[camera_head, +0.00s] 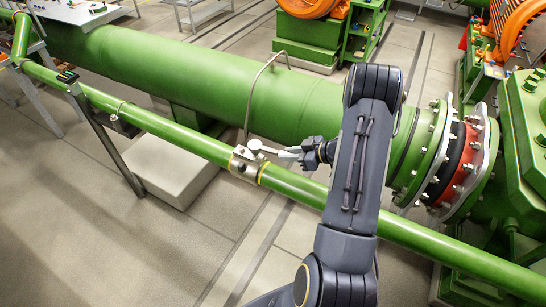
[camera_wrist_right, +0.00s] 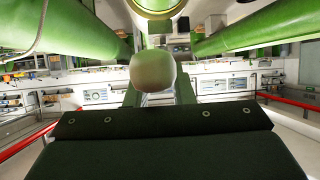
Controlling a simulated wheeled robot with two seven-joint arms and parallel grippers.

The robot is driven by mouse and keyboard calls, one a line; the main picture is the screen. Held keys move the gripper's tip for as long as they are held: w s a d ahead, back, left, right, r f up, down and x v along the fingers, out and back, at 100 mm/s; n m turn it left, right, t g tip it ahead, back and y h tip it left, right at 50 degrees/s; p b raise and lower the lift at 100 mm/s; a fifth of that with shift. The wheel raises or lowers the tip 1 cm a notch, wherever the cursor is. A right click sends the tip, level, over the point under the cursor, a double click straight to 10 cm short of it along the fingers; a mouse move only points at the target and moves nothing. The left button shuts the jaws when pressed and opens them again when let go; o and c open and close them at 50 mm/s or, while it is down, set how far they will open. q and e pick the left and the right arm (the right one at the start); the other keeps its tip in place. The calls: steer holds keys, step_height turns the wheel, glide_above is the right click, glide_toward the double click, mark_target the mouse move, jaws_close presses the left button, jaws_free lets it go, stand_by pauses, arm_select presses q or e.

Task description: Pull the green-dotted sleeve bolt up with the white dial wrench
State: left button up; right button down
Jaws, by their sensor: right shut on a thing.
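My right gripper (camera_head: 296,153) reaches in from the right, just above the thin green pipe, shut on the white dial wrench (camera_head: 256,145). The wrench's pale round head points left, above and close to the metal sleeve (camera_head: 244,163) around the pipe. In the right wrist view the pale rounded head (camera_wrist_right: 153,72) stands out beyond the gripper's fingers (camera_wrist_right: 158,98). I cannot tell whether the wrench touches the sleeve. Bolt details and a green dot are too small to make out. My left gripper is not in view.
A thick green pipe (camera_head: 200,80) runs behind the thin green pipe (camera_head: 150,122). A bent metal tube (camera_head: 250,95) rises close behind the wrench. A pale block (camera_head: 170,172) stands below, and a bolted flange (camera_head: 455,160) is at the right. Open floor lies in front.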

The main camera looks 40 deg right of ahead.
steer(key=shift+r, duration=1.4)
